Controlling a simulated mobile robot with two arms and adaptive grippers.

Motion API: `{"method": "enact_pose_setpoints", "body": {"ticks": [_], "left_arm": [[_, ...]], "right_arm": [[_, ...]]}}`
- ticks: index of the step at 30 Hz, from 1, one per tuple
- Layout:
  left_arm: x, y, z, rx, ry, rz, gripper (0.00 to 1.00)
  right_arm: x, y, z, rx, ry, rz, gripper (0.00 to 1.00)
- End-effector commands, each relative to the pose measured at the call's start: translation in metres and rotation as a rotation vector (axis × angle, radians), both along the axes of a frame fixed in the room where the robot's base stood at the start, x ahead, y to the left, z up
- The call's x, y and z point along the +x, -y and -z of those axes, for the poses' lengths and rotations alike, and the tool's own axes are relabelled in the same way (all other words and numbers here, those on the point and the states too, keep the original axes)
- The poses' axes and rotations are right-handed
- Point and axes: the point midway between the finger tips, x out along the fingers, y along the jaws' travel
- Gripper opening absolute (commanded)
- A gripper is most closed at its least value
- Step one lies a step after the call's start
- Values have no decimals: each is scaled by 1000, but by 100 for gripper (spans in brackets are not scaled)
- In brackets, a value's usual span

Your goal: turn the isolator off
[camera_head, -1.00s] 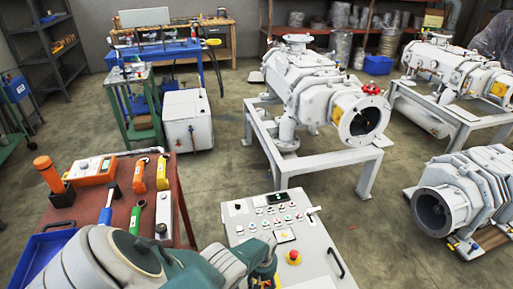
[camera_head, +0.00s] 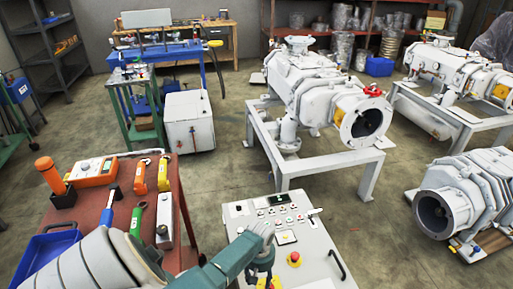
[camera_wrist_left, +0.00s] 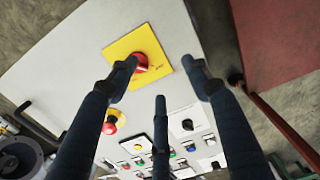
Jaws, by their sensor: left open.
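The isolator is a red rotary knob (camera_wrist_left: 141,64) on a square yellow plate (camera_wrist_left: 122,48), near the corner of the grey control panel (camera_head: 315,270). In the head view, the yellow plate (camera_head: 268,284) is mostly hidden below my left gripper (camera_head: 262,268). In the left wrist view, the left gripper (camera_wrist_left: 163,72) is open, with its dark fingers spread above the panel. One fingertip overlaps the knob's left side, and the opposite one is right of the plate. I cannot tell whether the fingertip touches the knob. The right gripper is out of view.
A red emergency-stop button (camera_head: 294,259) on a yellow base sits close to the gripper. Several small buttons and switches are farther up the panel. A red table (camera_head: 184,225) with tools stands left. A large grey vacuum pump (camera_head: 310,85) on a frame stands behind the panel.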

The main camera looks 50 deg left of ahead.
Motion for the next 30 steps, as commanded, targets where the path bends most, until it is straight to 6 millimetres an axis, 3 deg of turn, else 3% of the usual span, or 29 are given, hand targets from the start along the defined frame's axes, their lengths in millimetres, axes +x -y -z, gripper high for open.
{"method": "enact_pose_setpoints", "body": {"ticks": [6,11,30], "left_arm": [[-6,-5,-32,1,0,-6,49],[-8,-6,-45,0,-1,-9,49],[-9,-6,-49,0,-3,-9,49]], "right_arm": [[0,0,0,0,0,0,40],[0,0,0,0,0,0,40],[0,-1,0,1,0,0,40]]}}
